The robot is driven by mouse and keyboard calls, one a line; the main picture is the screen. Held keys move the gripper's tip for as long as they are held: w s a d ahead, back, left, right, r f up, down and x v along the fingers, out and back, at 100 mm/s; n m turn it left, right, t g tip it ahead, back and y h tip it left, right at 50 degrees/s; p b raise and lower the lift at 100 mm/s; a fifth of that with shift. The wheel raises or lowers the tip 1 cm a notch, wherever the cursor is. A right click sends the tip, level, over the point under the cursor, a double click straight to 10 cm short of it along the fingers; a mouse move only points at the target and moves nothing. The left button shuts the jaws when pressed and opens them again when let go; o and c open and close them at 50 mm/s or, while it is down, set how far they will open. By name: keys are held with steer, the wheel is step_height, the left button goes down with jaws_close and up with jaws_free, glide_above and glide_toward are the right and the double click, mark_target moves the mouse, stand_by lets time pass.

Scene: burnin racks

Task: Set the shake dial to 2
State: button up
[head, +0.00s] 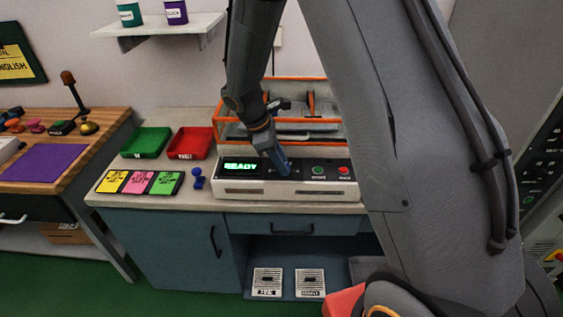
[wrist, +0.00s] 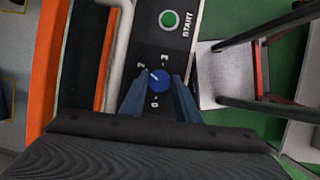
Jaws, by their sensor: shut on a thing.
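The blue shake dial (wrist: 160,80) is on the dark control panel of the machine (head: 256,188). My gripper (wrist: 159,82) is shut on the dial, with one finger on each side of it. The dial's white pointer line aims up and left in the wrist view, toward a small mark that looks like a 2. Other small marks sit above and below the dial. In the head view my gripper (head: 283,166) reaches down to the panel and hides the dial. The display (head: 241,166) reads READY in green.
A green start button (wrist: 169,18) sits near the dial, and a red button (head: 344,170) is farther right. An orange-framed shaker tray (head: 228,132) stands behind the panel. Green (head: 146,142) and red (head: 190,142) trays and coloured cards are on the left counter.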

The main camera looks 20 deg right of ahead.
steer(key=o, duration=1.1)
steer(key=shift+d, duration=0.1)
steer(key=shift+c, duration=0.2)
steer(key=n+t, duration=0.2)
steer(key=n, duration=0.3)
steer(key=shift+s+b, duration=0.15)
steer(key=shift+b, duration=0.15)
steer(key=n+t, duration=0.1)
steer(key=n, duration=0.2)
steer(key=n+y+b, duration=0.1)
steer(key=n, duration=0.1)
steer(key=shift+s+d+n+t+y, duration=0.15)
steer(key=shift+n+t+y, duration=0.15)
steer(key=shift+n+t, duration=0.1)
steer(key=n+y, duration=0.1)
steer(key=n, duration=0.2)
steer(key=shift+d+t, duration=0.15)
steer(key=shift+t, duration=0.25)
steer(key=n+y, duration=0.1)
steer(key=n, duration=0.2)
steer(key=shift+n, duration=0.3)
steer(key=shift+n+y+p, duration=0.3)
steer(key=shift+n+y, duration=0.2)
steer(key=shift+n, duration=0.2)
